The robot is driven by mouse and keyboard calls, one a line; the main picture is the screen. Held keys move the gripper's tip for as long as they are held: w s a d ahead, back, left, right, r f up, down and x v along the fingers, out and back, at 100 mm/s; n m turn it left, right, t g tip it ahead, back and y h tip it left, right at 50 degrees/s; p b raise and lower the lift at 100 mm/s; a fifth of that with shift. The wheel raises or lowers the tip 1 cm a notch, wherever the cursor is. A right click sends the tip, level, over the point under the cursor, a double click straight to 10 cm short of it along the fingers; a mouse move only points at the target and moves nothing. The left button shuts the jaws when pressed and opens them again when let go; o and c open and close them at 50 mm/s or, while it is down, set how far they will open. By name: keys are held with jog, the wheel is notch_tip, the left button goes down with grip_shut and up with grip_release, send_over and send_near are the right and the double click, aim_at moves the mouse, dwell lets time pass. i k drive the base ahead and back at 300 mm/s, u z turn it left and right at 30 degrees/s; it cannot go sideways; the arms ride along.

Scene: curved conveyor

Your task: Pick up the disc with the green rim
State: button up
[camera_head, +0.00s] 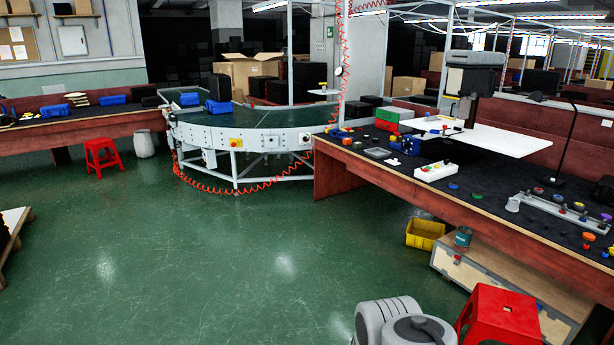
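Several small discs lie on the dark top of the right-hand workbench (395,178). One small disc (477,196) near the bench's front edge looks dull green. My gripper is not in view. Grey rounded parts at the bottom edge look like my own arm, well short of these discs.
A grey rack (560,212) with coloured knobs stands right of the discs; a white block (436,171) stands left. A red stool (500,318), yellow bin (425,233) and wooden box (495,285) stand before the bench. A curved conveyor (240,132) is behind. Open green floor lies left.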

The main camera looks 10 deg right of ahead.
aim_at(477, 194)
jog(key=i, duration=2.75)
jog(key=z, duration=0.85)
jog(key=i, duration=2)
jog(key=z, duration=1.15)
jog(key=i, duration=1)
jog(key=z, duration=0.25)
